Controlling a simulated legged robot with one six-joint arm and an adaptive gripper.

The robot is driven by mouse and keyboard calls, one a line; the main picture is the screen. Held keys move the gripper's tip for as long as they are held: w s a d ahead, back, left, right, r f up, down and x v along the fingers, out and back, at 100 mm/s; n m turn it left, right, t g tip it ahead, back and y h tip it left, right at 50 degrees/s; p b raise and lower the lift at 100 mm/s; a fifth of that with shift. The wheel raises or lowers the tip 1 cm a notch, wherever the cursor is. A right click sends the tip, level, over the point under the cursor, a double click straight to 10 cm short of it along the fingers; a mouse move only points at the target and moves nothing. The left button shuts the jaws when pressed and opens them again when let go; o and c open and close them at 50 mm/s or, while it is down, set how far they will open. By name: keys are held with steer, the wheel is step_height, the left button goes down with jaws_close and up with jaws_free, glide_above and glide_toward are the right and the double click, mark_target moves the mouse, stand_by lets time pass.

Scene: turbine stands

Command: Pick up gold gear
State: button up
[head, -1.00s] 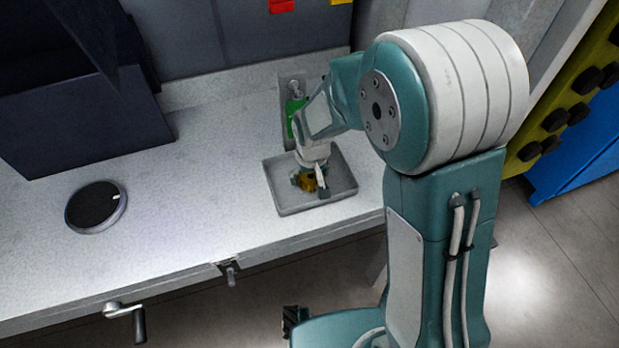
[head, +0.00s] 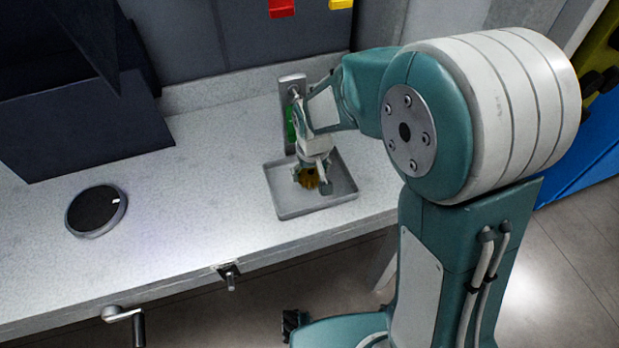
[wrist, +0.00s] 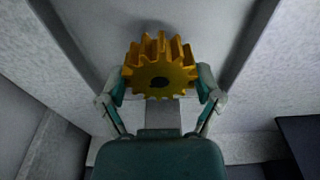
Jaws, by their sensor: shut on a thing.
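The gold gear (head: 309,179) is held between the fingers of my gripper (head: 312,178), over the grey square tray (head: 290,209) on the bench. In the wrist view the gold gear (wrist: 160,68) faces the camera with its dark centre hole, and the two fingers of my gripper (wrist: 160,82) press on its left and right sides. The gear looks a little above the tray floor, but the exact gap is hard to tell. My wrist hides part of the gear in the head view.
A green item (head: 291,124) stands at a grey bracket (head: 293,84) behind the tray. A round black disc (head: 97,208) lies on the bench at the left. A dark box (head: 75,125) stands at the back left. The bench between disc and tray is clear.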

steer(key=s+d+r, duration=0.4)
steer(key=s+r, duration=0.5)
steer(key=s, duration=0.4)
